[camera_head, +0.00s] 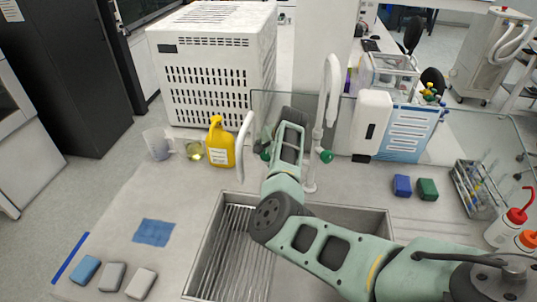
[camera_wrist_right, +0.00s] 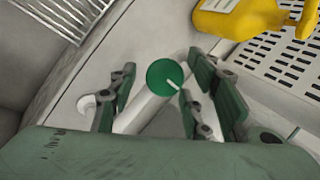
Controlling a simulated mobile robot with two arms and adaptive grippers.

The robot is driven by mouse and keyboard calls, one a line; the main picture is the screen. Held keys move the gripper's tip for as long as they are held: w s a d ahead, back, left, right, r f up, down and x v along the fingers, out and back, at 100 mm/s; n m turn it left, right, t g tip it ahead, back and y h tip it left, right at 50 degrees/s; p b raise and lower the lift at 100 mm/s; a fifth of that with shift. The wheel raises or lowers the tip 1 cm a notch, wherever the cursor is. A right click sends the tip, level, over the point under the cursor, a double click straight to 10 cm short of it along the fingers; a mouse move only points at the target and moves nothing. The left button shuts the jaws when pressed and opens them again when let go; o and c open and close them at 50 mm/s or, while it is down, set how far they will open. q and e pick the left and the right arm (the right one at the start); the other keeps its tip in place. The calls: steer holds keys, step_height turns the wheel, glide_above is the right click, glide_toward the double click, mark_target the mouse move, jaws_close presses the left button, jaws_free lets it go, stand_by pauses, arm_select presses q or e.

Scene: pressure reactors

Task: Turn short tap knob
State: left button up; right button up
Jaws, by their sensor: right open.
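The short tap (camera_head: 243,143) is a white curved spout behind the sink. Its green knob (camera_head: 265,155) shows only in part beside my right gripper (camera_head: 278,134) in the head view. In the right wrist view the round green knob (camera_wrist_right: 164,76) appears between the spread fingers of the right gripper (camera_wrist_right: 160,70), with visible space on either side. Its depth relative to the fingertips is hard to tell. The right gripper is open and holds nothing. My left gripper is not in view.
A tall white tap (camera_head: 331,85) with its own green knob (camera_head: 326,156) stands just right of the gripper. A yellow bottle (camera_head: 220,143) and a beaker (camera_head: 158,143) stand left. The metal sink (camera_head: 378,219) lies below my arm. A white ventilated box (camera_head: 210,75) stands behind.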

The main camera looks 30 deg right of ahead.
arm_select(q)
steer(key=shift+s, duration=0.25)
arm_select(e)
steer(key=shift+f, duration=0.1)
steer(key=c, duration=1.1)
